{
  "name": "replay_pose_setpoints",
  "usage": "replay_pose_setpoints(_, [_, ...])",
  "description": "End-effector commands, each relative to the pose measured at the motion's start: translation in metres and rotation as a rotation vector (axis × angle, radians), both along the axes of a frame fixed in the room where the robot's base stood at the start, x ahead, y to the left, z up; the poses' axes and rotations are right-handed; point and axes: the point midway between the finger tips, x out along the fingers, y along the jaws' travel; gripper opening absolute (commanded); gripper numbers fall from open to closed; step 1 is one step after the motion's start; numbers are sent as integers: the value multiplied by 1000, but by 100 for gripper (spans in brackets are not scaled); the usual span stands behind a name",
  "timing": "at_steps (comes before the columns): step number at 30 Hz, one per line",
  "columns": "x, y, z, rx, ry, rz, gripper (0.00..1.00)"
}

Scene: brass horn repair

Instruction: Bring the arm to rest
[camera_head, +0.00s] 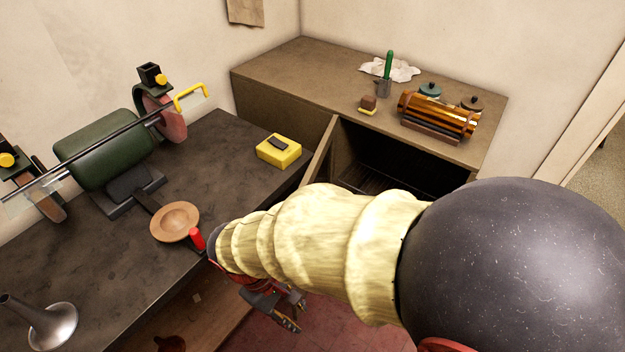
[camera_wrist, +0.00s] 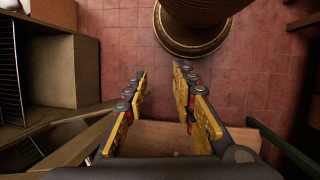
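My arm runs from the right of the head view to the lower middle, in a cream ribbed sleeve. My gripper (camera_head: 292,312) hangs below its end, over the red tiled floor, to the right of the dark bench (camera_head: 110,260). In the wrist view my gripper (camera_wrist: 160,73) has its two yellow-padded fingers apart, with only floor and a board edge showing between them. It holds nothing. Part of the gripper is hidden behind the sleeve in the head view.
The bench carries a green grinder (camera_head: 100,150), a wooden dish (camera_head: 174,222), a yellow box (camera_head: 279,151) and a metal funnel-shaped piece (camera_head: 52,325). A brown cabinet (camera_head: 290,75) with an open front stands behind, bearing a brass cylinder (camera_head: 440,113). Red floor (camera_wrist: 115,45) is open below.

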Motion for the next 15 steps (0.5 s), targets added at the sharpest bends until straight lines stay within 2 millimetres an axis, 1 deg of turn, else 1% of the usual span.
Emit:
replay_pose_setpoints(1, [5, -12, 15, 54, -27, -68, 26])
replay_pose_setpoints(3, [10, -26, 32, 120, -63, -152, 26])
replay_pose_setpoints(8, [18, -62, 69, 259, -158, -337, 26])
replay_pose_setpoints(15, [19, -123, 121, 423, -332, -588, 26])
